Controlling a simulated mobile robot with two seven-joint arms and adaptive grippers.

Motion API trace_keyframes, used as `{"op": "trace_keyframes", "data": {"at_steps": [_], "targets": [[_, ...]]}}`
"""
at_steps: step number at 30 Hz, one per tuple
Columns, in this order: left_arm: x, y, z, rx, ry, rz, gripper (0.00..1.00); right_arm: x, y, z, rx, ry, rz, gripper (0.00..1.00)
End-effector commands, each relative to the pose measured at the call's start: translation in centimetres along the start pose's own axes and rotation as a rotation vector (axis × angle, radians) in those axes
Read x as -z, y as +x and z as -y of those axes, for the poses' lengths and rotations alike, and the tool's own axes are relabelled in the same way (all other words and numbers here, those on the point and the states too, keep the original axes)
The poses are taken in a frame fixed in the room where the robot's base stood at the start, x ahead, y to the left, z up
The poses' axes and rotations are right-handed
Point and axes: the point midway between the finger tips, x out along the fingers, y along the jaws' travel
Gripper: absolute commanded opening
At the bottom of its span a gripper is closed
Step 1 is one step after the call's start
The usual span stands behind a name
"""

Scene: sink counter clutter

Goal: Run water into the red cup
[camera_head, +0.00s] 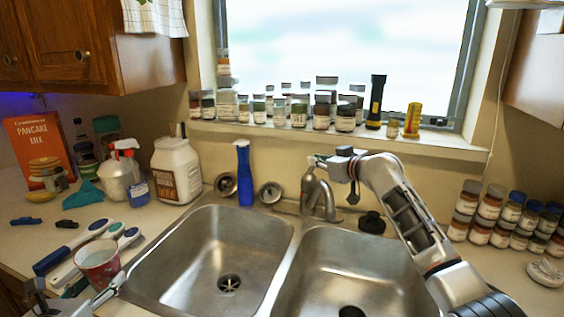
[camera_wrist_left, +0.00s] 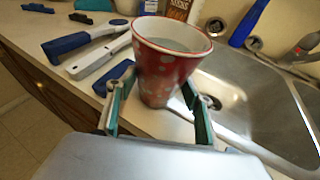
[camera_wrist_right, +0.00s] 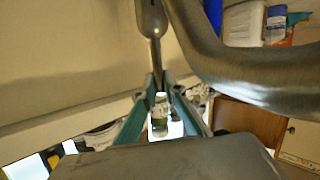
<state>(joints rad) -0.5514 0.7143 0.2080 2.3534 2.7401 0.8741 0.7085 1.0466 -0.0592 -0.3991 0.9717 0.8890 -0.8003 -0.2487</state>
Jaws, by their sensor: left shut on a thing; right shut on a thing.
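The red cup (camera_head: 99,274) with pale spots is upright at the counter's left front, beside the left basin. My left gripper (camera_head: 92,296) is shut on it; in the left wrist view its fingers flank the cup (camera_wrist_left: 165,75). The cup's inside looks pale; I cannot tell whether it holds anything. The faucet (camera_head: 320,199) stands behind the two basins. My right gripper (camera_head: 320,162) is at the faucet's top, shut on its handle (camera_wrist_right: 152,22). In the right wrist view the fingers close around the handle's narrow end, next to the curved spout (camera_wrist_right: 240,65). No water stream shows.
The left basin (camera_head: 210,250) and right basin (camera_head: 350,265) look empty. Brushes (camera_head: 75,245) lie behind the cup. A white jug (camera_head: 178,170) and spray bottle (camera_head: 120,175) stand farther back. Jars (camera_head: 500,215) stand at right.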

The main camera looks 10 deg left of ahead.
Motion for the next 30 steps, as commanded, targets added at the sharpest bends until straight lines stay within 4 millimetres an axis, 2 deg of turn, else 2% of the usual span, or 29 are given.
{"op": "trace_keyframes", "data": {"at_steps": [2,3,4,5,19,23,30], "targets": [[0.0,0.0,0.0,0.0,0.0,0.0,0.43,-0.3,0.1,0.0,0.001,0.0,0.006,0.0],[0.0,0.0,0.0,0.0,0.0,0.0,0.43,-0.4,0.1,0.0,0.001,0.001,0.006,0.18],[0.0,0.0,0.0,0.0,0.0,0.0,0.43,-0.4,0.1,0.0,0.001,0.0,0.006,0.26],[0.0,0.0,0.0,0.0,0.0,0.0,0.43,-0.3,0.1,0.0,0.001,0.0,0.006,0.27],[0.0,0.0,0.0,0.0,0.0,0.0,0.43,-0.2,-0.5,0.0,0.001,-0.001,0.004,0.27],[0.0,0.0,0.0,0.0,0.0,0.0,0.43,-0.2,-1.8,-0.1,0.0,-0.002,0.003,0.27],[0.0,0.0,0.0,0.0,0.0,0.0,0.43,-0.2,-5.2,0.0,-0.001,-0.002,0.003,0.27]]}}
